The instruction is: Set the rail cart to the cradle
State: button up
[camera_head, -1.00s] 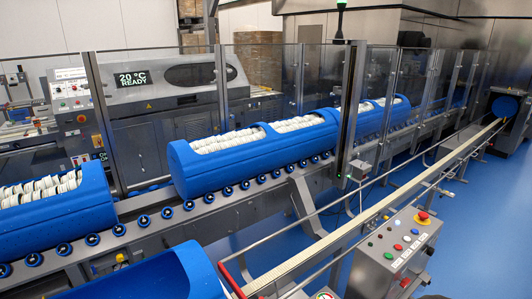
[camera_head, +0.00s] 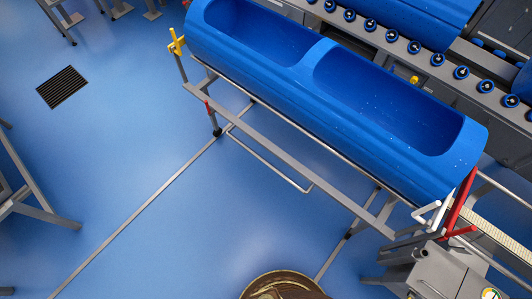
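A long blue tub carrier (camera_head: 305,92) with two empty openings lies in a grey tube frame (camera_head: 290,146) in the upper middle of the head view. The frame, which looks like the cradle, has legs, a yellow handle (camera_head: 177,42) at its left end and a red upright bar (camera_head: 460,202) at its right end. I cannot tell for sure which part is the rail cart. A thin grey rail (camera_head: 140,209) runs along the blue floor from the lower left to the frame's leg. My gripper is not in view.
A roller conveyor (camera_head: 435,60) with blue-hubbed rollers runs behind the tub. A grey control box (camera_head: 440,275) stands at lower right. Grey metal legs (camera_head: 35,190) stand at the left edge. A dark floor drain (camera_head: 62,87) lies at upper left. The middle floor is clear.

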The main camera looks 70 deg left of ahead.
aim_at(377, 222)
jog(key=u, duration=2.4)
jog(key=i+l+z, duration=0.15)
jog(key=i, duration=0.65)
